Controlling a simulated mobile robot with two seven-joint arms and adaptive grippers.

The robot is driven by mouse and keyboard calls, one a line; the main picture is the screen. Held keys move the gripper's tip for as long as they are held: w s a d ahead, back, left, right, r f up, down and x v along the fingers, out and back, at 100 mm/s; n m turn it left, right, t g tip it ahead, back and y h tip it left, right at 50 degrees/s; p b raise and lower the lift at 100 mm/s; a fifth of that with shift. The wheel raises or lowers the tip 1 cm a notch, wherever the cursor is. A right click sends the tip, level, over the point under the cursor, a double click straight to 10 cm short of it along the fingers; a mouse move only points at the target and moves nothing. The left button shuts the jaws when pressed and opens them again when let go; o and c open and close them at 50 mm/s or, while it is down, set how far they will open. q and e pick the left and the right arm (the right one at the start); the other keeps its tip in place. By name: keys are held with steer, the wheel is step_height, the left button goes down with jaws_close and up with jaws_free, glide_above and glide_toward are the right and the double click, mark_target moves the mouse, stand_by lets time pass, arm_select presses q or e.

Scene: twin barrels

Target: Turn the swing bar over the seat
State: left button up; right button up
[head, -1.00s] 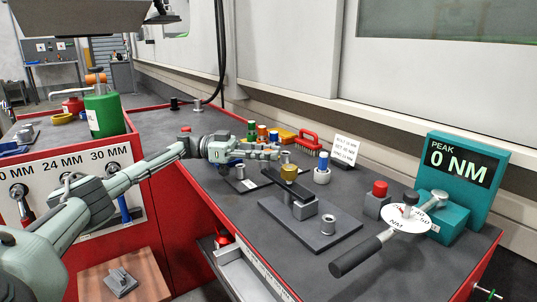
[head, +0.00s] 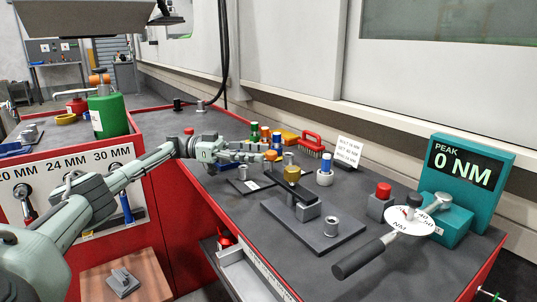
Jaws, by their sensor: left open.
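The swing bar (head: 309,196) is a dark flat bar with a brass knob (head: 291,174) on it. It sits over a grey block on a dark base plate (head: 340,243) on the bench. My right gripper is out of view.
A torque wrench with a dark handle (head: 358,259) and white dial lies at the right, before the teal "0 NM" display (head: 465,178). A red-topped block (head: 379,201), white cup (head: 325,173), sign (head: 347,152), red brush (head: 312,143) and bottles stand around the bar.

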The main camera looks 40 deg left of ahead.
arm_select(q)
steer(key=shift+v, duration=1.65)
